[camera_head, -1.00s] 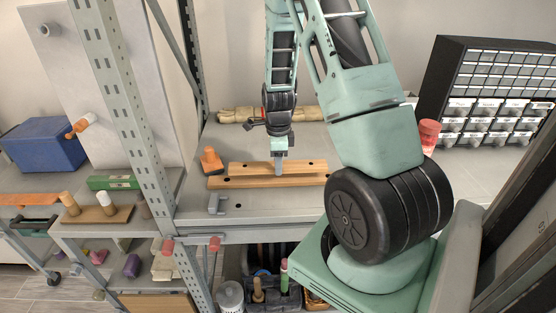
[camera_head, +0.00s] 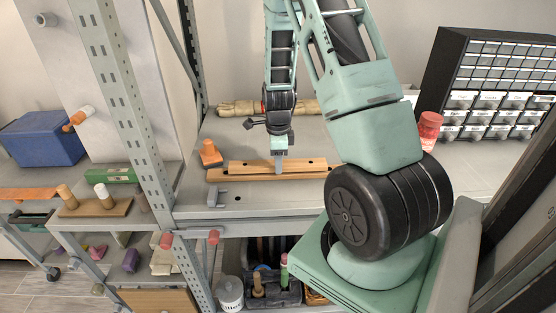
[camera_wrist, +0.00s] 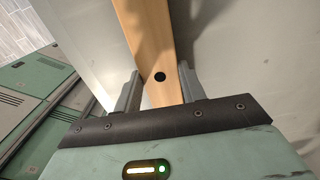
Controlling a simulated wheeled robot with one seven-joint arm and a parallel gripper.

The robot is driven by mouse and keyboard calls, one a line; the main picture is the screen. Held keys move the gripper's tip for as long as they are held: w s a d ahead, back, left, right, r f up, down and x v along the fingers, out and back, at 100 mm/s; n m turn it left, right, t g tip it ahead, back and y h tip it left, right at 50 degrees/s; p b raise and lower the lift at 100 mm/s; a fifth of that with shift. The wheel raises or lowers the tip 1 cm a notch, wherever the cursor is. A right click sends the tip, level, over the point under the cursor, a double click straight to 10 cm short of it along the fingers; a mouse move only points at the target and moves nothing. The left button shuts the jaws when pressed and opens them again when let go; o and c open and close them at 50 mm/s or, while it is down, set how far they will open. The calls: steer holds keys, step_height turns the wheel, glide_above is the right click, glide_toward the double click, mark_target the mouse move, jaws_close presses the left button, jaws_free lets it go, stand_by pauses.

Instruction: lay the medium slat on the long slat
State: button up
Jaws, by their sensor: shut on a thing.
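The medium slat (camera_head: 250,165), a light wooden strip with dark holes, lies lengthwise over the long slat (camera_head: 220,176) on the rack's shelf. The long slat shows along the front and sticks out at the left; the right ends nearly line up. I see no clear gap between them, but cannot tell for sure whether they touch all along. My gripper (camera_head: 279,168) points down and is shut on the medium slat near its middle. In the wrist view the fingers (camera_wrist: 160,90) flank the medium slat (camera_wrist: 150,35) beside a dark hole; the long slat cannot be told apart there.
An orange block-like object (camera_head: 209,154) stands left of the slats, and a grey bracket (camera_head: 217,197) lies in front. A tan roll (camera_head: 265,107) lies at the shelf's back. A rack post (camera_head: 135,110) rises at the left. A red cup-like object (camera_head: 430,125) stands right.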

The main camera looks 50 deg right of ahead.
steer(key=shift+f+b, duration=0.35)
steer(key=shift+f, duration=0.2)
steer(key=o, duration=1.2)
steer(key=shift+c, duration=0.2)
steer(key=shift+r, duration=0.1)
step_height(320, 180, up, 17)
steer(key=b, duration=0.2)
steer(key=shift+b, duration=0.4)
steer(key=shift+r, duration=0.1)
